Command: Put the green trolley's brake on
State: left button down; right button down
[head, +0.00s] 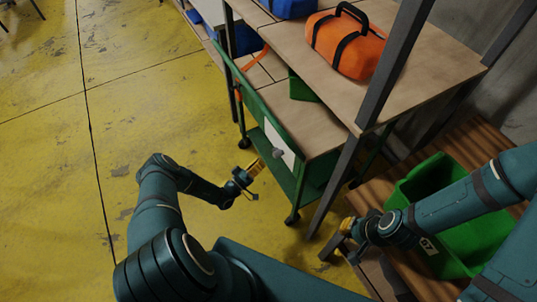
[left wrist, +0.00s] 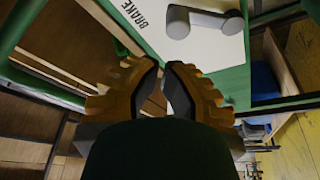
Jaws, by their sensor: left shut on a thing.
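The green trolley (head: 264,107) stands by the bench, with a white panel (head: 288,157) on its end. A grey lever (left wrist: 205,23) is mounted on that panel, beside the printed word BRAKE (left wrist: 130,12). In the left wrist view the lever lies roughly sideways, its thick round end nearer the word. My left gripper (head: 261,163) is at the panel, yellow fingers pointing toward it. In the left wrist view its fingertips (left wrist: 164,68) are close together below the lever; what they hold cannot be made out. My right gripper (head: 335,243) is low at the right; its fingers are unclear.
An orange bag (head: 347,44) with black straps lies on the wooden bench (head: 300,50). A dark upright post (head: 392,65) stands right of the trolley. A green crate (head: 425,180) sits on the slatted pallet, partly behind my right arm. The yellow floor at left is clear.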

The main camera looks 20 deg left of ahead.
pick_arm(q)
jog(key=shift+v, duration=2.15)
jog(key=shift+a, duration=0.3)
